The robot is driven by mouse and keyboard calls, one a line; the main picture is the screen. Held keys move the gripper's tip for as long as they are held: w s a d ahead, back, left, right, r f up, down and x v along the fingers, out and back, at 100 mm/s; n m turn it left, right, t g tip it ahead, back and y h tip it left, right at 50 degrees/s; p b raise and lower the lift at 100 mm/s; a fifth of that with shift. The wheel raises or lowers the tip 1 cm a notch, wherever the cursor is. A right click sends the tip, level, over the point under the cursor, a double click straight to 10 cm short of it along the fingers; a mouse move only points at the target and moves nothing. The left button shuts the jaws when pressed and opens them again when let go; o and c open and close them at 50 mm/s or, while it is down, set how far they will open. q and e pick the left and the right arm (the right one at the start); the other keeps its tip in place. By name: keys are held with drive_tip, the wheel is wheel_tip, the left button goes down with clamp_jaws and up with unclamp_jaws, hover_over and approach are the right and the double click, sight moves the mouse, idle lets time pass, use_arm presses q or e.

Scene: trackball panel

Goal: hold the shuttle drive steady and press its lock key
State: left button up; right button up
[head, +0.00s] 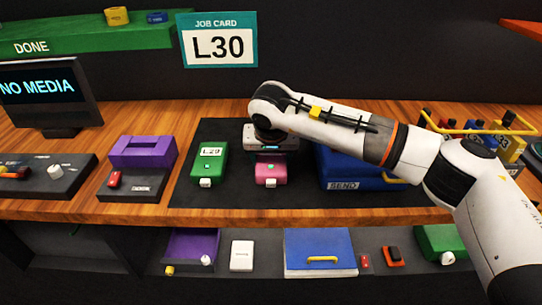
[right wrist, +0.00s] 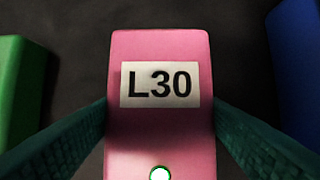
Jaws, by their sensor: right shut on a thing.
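The pink shuttle drive (head: 270,172) stands on the dark mat below my right gripper (head: 268,148). In the right wrist view the drive (right wrist: 160,50) bears a white L30 label (right wrist: 160,85). My right gripper (right wrist: 160,112) is shut on the drive, with one dark green finger against each side. A round light (right wrist: 160,174), white with a green ring, shows at the lower edge of that view. A small white block (head: 270,182) is on the drive's front in the head view; I cannot tell whether it is the lock key. My right wrist hides the drive's back. My left gripper is not in view.
A green drive labelled L29 (head: 209,163) stands left of the pink one. A blue SEND case (head: 350,172) stands close on the right. The job card (head: 219,47) reads L30. A screen (head: 50,92) reads NO MEDIA. The mat in front (head: 240,198) is clear.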

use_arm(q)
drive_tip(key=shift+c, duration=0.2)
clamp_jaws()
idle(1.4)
